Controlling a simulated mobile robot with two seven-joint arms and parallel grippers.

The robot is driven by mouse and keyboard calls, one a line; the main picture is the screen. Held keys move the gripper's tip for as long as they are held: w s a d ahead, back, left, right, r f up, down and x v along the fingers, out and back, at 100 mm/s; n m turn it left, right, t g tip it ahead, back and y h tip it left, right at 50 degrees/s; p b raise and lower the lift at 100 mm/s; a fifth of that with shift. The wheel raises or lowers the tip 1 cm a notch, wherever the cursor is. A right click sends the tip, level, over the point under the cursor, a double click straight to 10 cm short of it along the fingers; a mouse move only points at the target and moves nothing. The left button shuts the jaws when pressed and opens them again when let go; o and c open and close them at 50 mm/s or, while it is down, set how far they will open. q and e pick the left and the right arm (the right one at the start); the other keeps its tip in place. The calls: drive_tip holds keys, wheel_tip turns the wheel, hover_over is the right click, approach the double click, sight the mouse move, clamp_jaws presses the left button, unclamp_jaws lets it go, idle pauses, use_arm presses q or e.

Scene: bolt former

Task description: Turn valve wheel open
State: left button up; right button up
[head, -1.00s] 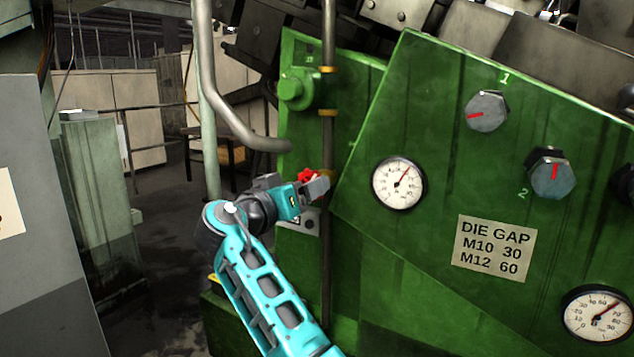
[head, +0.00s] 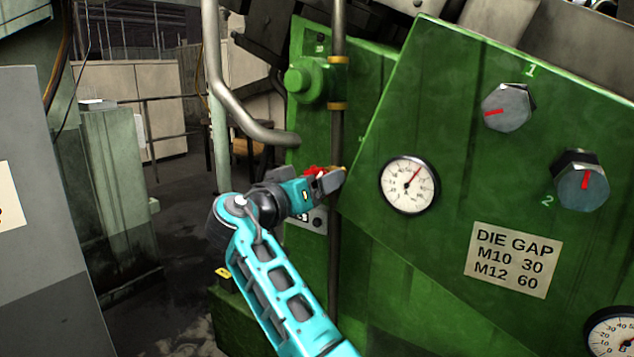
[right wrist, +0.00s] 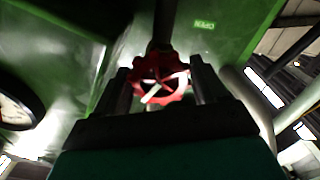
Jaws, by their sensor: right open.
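The red valve wheel (right wrist: 150,72) sits on a pipe in the right wrist view, with a pale pointer-like bar across it. It lies between the two fingers of my right gripper (right wrist: 160,88), which are apart on either side of it. Whether the fingers touch its rim is unclear. In the head view a small part of the red wheel (head: 314,171) shows behind my right gripper (head: 330,181), and the rest is hidden. My left gripper is not in view.
A slanted green panel (head: 420,130) carries a round gauge (head: 409,185), knobs 1 (head: 508,107) and 2 (head: 582,184), and a die gap plate (head: 513,259). A bent grey pipe (head: 235,105) runs left of the wheel. Open floor lies at the left.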

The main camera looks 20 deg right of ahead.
drive_tip(key=shift+c, duration=0.2)
drive_tip(key=c, duration=0.6)
drive_tip(key=shift+c, duration=0.2)
